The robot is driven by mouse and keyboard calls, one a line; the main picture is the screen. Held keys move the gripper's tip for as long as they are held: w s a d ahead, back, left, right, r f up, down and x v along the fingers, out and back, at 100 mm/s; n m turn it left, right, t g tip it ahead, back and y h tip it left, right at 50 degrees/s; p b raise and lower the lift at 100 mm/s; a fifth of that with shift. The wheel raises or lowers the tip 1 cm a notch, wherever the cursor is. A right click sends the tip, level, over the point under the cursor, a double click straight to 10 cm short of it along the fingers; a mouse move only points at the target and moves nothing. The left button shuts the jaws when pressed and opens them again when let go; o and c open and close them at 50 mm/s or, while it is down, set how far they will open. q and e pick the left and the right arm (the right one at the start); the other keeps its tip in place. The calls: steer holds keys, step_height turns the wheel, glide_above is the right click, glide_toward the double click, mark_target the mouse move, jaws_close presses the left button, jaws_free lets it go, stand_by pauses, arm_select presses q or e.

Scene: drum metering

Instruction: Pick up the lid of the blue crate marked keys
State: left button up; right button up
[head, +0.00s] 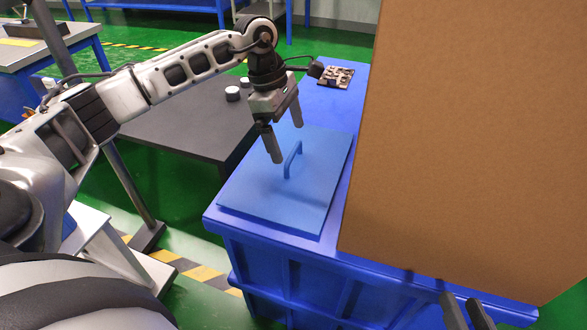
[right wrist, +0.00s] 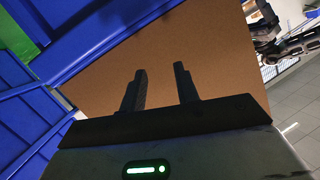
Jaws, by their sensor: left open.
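A flat blue lid (head: 254,198) with an upright blue bar handle (head: 293,160) lies on top of the blue crate (head: 262,262). No "keys" marking is readable. My left gripper (head: 288,142) is open and points down just above the handle, its fingers apart and empty. I cannot tell whether the fingers straddle the handle. My right gripper (head: 460,297) is low at the right, near the crate's front edge. It also shows in the right wrist view (right wrist: 160,72), its fingers apart with nothing between them, facing brown cardboard.
A large brown cardboard box (head: 462,130) stands right of the lid and hides much behind it. A small patterned board (head: 337,76) lies beyond the lid. A dark table (head: 190,122) with small white round pieces (head: 232,93) stands at the left.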

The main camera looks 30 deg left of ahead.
mark_target(292, 152)
arm_select(q)
steer(key=b+x, duration=0.2)
steer(key=x, duration=0.3)
steer(key=shift+s+a+f, duration=0.1)
steer(key=shift+a, duration=0.05)
steer(key=c, duration=1)
steer(key=shift+c, duration=0.5)
arm_select(e)
steer(key=shift+w+a+r+m+t+y, duration=0.2)
steer(key=shift+a+r+m+t+y, duration=0.15)
steer(key=shift+r, duration=0.2)
